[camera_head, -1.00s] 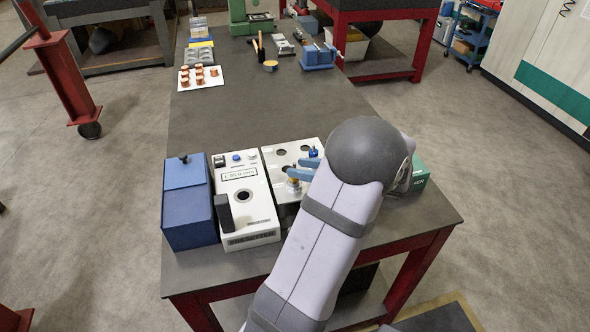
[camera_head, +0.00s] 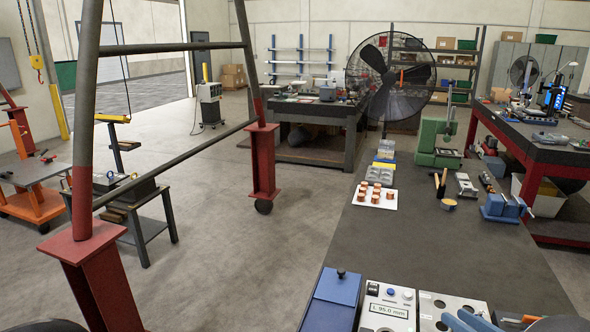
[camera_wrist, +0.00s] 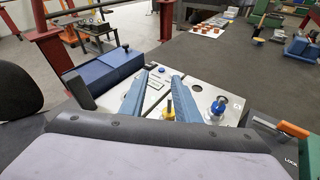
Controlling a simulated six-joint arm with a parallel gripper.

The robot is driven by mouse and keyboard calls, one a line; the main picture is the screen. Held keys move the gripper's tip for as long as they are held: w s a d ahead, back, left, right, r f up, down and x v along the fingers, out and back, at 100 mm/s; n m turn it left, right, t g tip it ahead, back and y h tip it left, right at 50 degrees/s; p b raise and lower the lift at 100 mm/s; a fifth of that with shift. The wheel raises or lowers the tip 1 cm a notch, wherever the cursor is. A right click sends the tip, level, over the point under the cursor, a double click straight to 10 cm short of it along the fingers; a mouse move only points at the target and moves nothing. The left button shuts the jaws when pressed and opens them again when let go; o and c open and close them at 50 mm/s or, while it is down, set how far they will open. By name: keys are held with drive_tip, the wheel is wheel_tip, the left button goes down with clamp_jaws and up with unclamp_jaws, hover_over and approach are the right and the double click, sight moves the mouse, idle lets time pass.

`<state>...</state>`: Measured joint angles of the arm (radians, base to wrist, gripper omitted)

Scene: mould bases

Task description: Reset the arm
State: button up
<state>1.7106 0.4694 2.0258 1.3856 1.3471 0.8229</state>
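My gripper (camera_wrist: 161,74) shows in the wrist view as two blue fingers with a clear gap between them and nothing held. The fingers are above the white panel with round holes (camera_wrist: 232,104). In the head view, only the gripper's blue fingers (camera_head: 470,321) show at the bottom edge, over the panel (camera_head: 455,302). The rest of my arm is mostly out of that view.
Copper parts on a white tray (camera_head: 390,200), a blue vise (camera_head: 503,208) and a green press (camera_head: 437,140) stand farther back. The mid-table is clear.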

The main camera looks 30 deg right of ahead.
drive_tip(key=w+a+r+n+y+p, duration=0.1)
drive_tip(key=w+a+r+y, duration=0.1)
drive_tip(key=w+a+r, duration=0.3)
drive_tip(key=w+a+n+y+p, duration=0.1)
drive_tip(key=w+a+y+p, duration=0.15)
drive_tip(key=a, duration=0.45)
drive_tip(key=w+a+f+n+g+y+b, duration=0.3)
drive_tip(key=a+f+n, duration=0.2)
drive_tip(key=a, duration=0.4)
drive_tip(key=s+a+f+n+g+h+b, duration=0.1)
drive_tip(key=s+a+f+n+g, duration=0.4)
drive_tip(key=a+n, duration=0.55)
drive_tip(key=s+a+f+n+g+h+b, duration=0.1)
drive_tip(key=s+a+f+n+g+h, duration=0.1)
drive_tip(key=a+f+n+g, duration=0.8)
drive_tip(key=f+n+t+h+b, duration=0.1)
drive_tip(key=n+b, duration=0.1)
drive_tip(key=n, duration=0.2)
drive_tip(key=f+n+t+b, duration=0.1)
drive_tip(key=f+n+b, duration=0.1)
drive_tip(key=n+b, duration=0.1)
drive_tip(key=d+f+n+t+h+b, duration=0.1)
drive_tip(key=f+n+b, duration=0.1)
drive_tip(key=n+b, duration=0.1)
drive_tip(key=shift+f+n+t+h, duration=0.2)
drive_tip(key=shift+n+t+h, duration=0.15)
drive_tip(key=shift+n, duration=0.5)
